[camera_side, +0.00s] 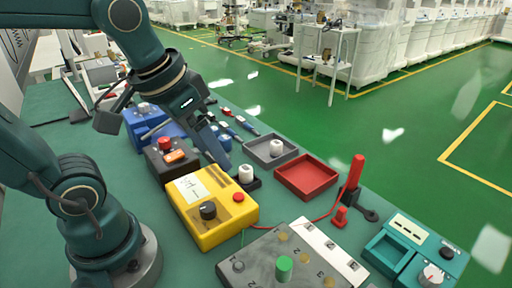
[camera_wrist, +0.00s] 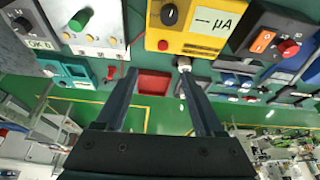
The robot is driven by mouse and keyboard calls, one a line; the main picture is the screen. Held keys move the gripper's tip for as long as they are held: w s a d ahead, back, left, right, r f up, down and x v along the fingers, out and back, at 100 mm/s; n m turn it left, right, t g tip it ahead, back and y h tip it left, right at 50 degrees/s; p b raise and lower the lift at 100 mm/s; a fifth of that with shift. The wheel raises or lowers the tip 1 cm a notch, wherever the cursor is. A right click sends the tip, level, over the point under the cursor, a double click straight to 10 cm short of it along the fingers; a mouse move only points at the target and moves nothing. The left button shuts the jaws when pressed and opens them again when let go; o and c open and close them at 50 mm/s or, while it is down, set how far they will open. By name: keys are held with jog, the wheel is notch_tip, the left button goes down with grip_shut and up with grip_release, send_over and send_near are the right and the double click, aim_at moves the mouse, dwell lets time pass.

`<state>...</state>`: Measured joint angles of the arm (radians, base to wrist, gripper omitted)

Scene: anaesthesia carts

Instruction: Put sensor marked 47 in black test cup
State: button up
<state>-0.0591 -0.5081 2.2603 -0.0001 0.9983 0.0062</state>
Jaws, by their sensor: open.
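One white cylindrical sensor (camera_side: 246,173) stands upright at a small black cup (camera_side: 254,184) beside the yellow meter; whether it is fully seated inside is not clear. A second white sensor (camera_side: 277,147) stands in the grey tray (camera_side: 262,155). No number is readable on either, so I cannot tell which is marked 47. My gripper (camera_side: 222,160) is open and empty, pointing down above the bench, left of the black cup. In the wrist view, my gripper (camera_wrist: 158,72) has its fingers apart, and a white sensor (camera_wrist: 184,63) shows near the right fingertip.
An empty red tray (camera_side: 305,178) lies right of the grey tray. The yellow meter (camera_side: 222,212), a dark box with red button (camera_side: 165,160), and blue devices (camera_side: 148,115) crowd the left. A grey panel (camera_side: 270,262), red post (camera_side: 355,172) and teal box (camera_side: 410,240) stand nearer the right.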

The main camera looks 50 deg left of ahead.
jog(key=shift+s+d+f+m+t, duration=0.1)
jog(key=shift+s+d+f+t, duration=0.15)
jog(key=shift+s, duration=0.25)
jog(key=shift+s+d+f+m+t, duration=0.1)
jog(key=shift+s+d+f+t, duration=0.05)
jog(key=shift+s+f, duration=0.3)
jog(key=shift+s+d+f+m+t, duration=0.1)
jog(key=shift+s+d+f+t, duration=0.1)
jog(key=shift+s, duration=0.35)
